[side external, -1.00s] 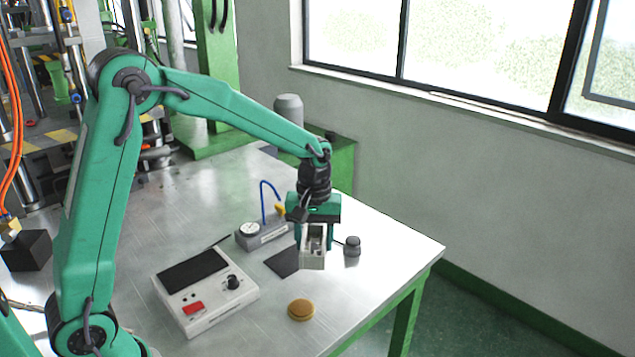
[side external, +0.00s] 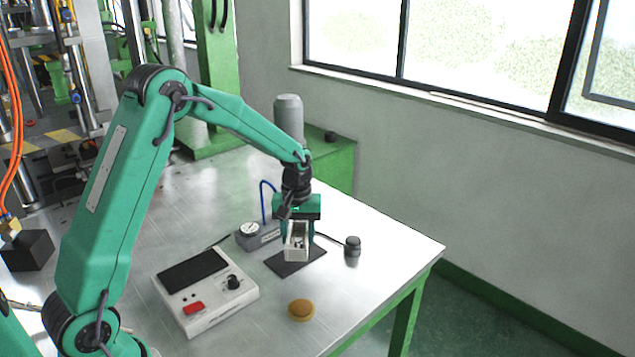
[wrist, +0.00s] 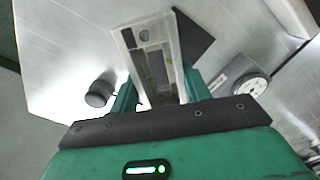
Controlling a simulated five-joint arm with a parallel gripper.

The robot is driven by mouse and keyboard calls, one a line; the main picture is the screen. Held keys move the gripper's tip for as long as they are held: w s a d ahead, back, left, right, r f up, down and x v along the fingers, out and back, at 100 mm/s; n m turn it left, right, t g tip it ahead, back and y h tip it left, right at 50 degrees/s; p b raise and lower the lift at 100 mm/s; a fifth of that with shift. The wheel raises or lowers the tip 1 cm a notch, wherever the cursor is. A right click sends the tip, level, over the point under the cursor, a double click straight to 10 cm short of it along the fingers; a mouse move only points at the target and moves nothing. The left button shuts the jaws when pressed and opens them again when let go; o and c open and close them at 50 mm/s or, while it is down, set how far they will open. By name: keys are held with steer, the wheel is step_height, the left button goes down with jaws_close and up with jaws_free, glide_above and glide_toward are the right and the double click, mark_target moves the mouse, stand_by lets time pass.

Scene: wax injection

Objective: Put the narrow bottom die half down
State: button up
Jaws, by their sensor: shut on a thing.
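The narrow bottom die half (side external: 296,243) is a pale grey block with a recessed top. My gripper (side external: 297,232) is shut on it and holds it over the dark mat (side external: 283,267) on the metal table. In the wrist view the die half (wrist: 152,60) sits between my two green fingers (wrist: 160,92), with a corner of the dark mat (wrist: 193,36) showing past it. I cannot tell whether its underside touches the mat.
A gauge block (side external: 255,237) with a blue hose stands just left of the die half. A dark knob (side external: 352,247) stands to the right. A control box (side external: 205,290) and a round tan disc (side external: 301,310) lie nearer the front.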

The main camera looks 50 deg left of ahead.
steer(key=shift+w+a+f, duration=0.25)
steer(key=shift+a+f, duration=0.1)
steer(key=shift+a, duration=0.25)
steer(key=shift+w+a+f, duration=0.2)
steer(key=shift+a+f, duration=0.15)
steer(key=shift+a, duration=0.2)
steer(key=shift+f, duration=0.1)
steer(key=shift+f, duration=1.9)
steer(key=shift+f, duration=0.1)
steer(key=o, duration=1.3)
